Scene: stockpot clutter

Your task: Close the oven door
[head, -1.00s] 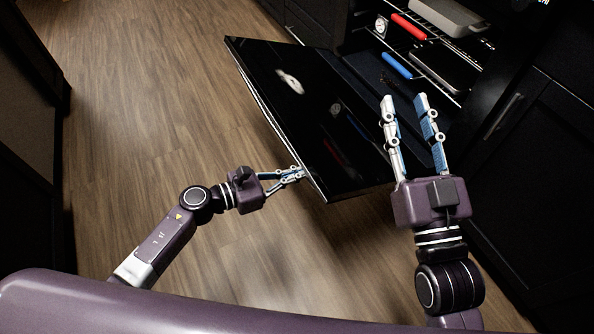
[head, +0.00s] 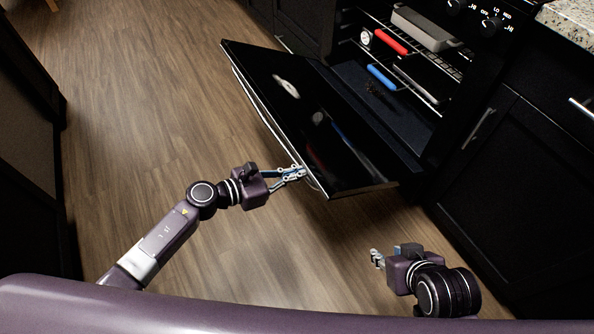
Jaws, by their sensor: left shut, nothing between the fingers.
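The oven door (head: 290,115) is a glossy black panel and stands open, leaning out from the oven (head: 398,112) at the upper right. Its inner face mirrors the oven's contents. My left gripper (head: 303,173) is shut and empty, with its fingertips at the door's outer edge near the lower corner. They appear to touch it. My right gripper (head: 376,258) is low at the right, below the door and apart from it. Its fingers are small and foreshortened, so their opening is unclear.
Dark cabinets (head: 520,170) flank the oven. Open wooden floor (head: 150,110) lies to the left.

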